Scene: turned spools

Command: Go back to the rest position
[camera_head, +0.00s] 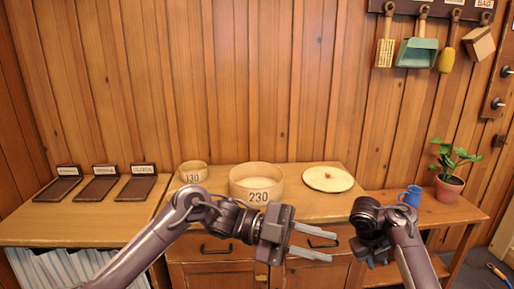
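My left gripper (330,246) is in front of the cabinet. Its two grey fingers point right and stand apart, with nothing between them. My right arm comes up from the lower right and bends at the wrist. My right gripper (376,256) is mostly hidden below and behind that wrist, and its fingers cannot be made out. On the cabinet top stand a small round wooden box marked 130 (193,172) and a larger round one marked 230 (257,184). A round pale lid with a small knob (328,179) lies to their right.
Three dark labelled trays (137,188) lie on the left table. A blue mug (411,196) and a potted plant (449,188) stand on the right bench. A brush (385,52), a teal dustpan (416,52) and other tools hang on the wall. The cabinet has drawers with dark handles.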

